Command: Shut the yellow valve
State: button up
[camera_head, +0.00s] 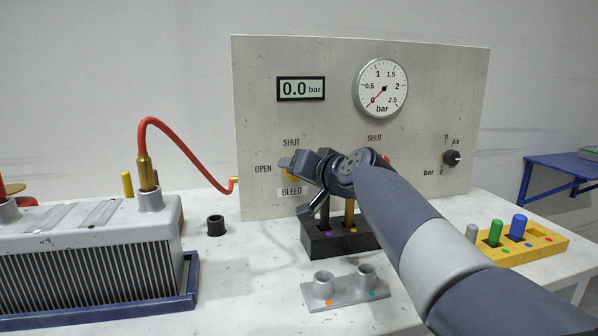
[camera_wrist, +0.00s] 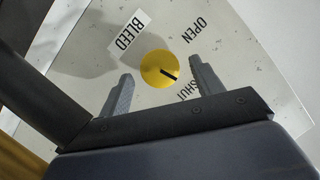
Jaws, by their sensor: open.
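The yellow valve (camera_wrist: 157,60) is a round knob on the upright panel, between the labels OPEN, BLEED and SHUT in the wrist view. Its black pointer mark points between OPEN and SHUT, nearer SHUT; the right finger partly covers the SHUT label. My gripper (camera_wrist: 160,75) is open, with one finger to each side of the knob in that view and gaps between. Whether the fingertips reach the knob's depth I cannot tell. In the head view my gripper (camera_head: 294,165) is at the panel and hides most of the valve; only a sliver of yellow shows.
The panel (camera_head: 430,100) carries a display reading 0.0 bar, a gauge near 0 and a black knob (camera_head: 451,158). A black block (camera_head: 318,243) with pegs stands below my gripper. A red hose (camera_head: 187,150) loops at left. A yellow rack (camera_head: 545,245) stands right.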

jog(key=v, duration=0.9)
jog(key=shift+s+p, duration=0.15)
jog(key=shift+p, duration=0.15)
jog(key=shift+r, duration=0.1)
